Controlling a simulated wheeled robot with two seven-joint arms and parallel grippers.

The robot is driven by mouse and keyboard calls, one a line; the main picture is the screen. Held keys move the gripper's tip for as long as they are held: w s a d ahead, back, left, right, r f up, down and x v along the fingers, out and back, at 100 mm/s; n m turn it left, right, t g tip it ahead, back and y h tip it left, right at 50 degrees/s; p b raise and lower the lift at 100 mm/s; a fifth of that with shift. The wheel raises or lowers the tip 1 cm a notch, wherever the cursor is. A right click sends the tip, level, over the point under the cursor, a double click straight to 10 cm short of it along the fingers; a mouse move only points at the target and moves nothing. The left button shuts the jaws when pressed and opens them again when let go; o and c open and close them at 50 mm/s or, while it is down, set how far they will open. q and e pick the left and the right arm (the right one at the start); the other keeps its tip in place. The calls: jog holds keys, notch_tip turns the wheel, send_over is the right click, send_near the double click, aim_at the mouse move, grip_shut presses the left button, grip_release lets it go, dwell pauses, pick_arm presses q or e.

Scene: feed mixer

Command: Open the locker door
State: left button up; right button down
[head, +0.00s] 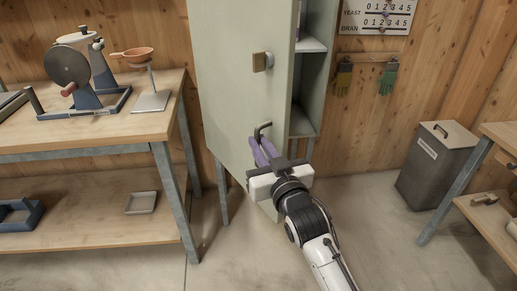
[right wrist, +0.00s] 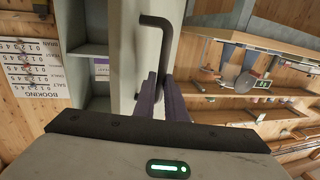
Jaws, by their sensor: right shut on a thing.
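The locker door (head: 228,85) is a pale green panel. It stands partly open, with the locker's inner shelves (head: 312,45) showing past its right edge. A dark bar handle (head: 264,126) sticks out from the door's lower part. My right gripper (head: 263,145), with purple fingers, is shut on the handle, at its lower end. In the right wrist view the handle (right wrist: 143,50) runs down to the fingers (right wrist: 160,95), which partly hide its end. The shelves (right wrist: 93,45) show there left of the door. My left gripper is in neither view.
A small box-like latch (head: 262,62) sits on the door above the handle. A wooden workbench (head: 100,130) with a grinder (head: 80,65) stands left of the locker. A grey lidded bin (head: 437,165) stands at the right. The floor (head: 365,235) between locker and bin is clear.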

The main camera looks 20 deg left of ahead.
jog(key=shift+a+r, duration=0.25)
jog(key=shift+r, duration=0.15)
jog(key=c, duration=2.1)
grip_release()
jog(key=shift+o, duration=1.4)
jog(key=shift+w+a+f, duration=0.1)
jog(key=shift+a+f, duration=0.05)
jog(key=shift+f, duration=0.1)
jog(key=shift+d+f, duration=0.1)
jog(key=shift+d, duration=0.2)
jog(key=v, duration=1)
jog(key=shift+p, duration=0.4)
